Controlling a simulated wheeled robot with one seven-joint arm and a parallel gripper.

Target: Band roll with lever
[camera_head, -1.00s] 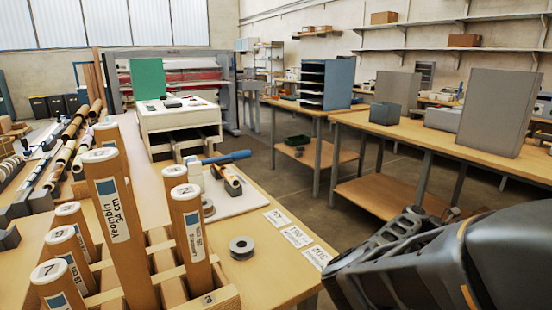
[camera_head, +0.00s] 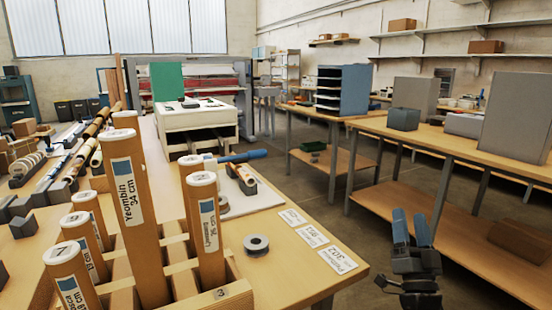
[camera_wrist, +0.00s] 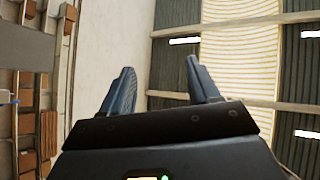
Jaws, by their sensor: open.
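Whether a band is on the roll is too small to tell. My gripper (camera_head: 412,222) is open and empty, pointing up in the aisle right of the table, well apart from the roll. In the wrist view, my gripper's fingers (camera_wrist: 160,82) stand apart with nothing between them.
A grey tape ring (camera_head: 256,244) and several printed cards (camera_head: 312,236) lie near the table's right edge. A white machine (camera_head: 195,115) stands behind. Benches (camera_head: 450,150) line the right. The aisle floor between is clear.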

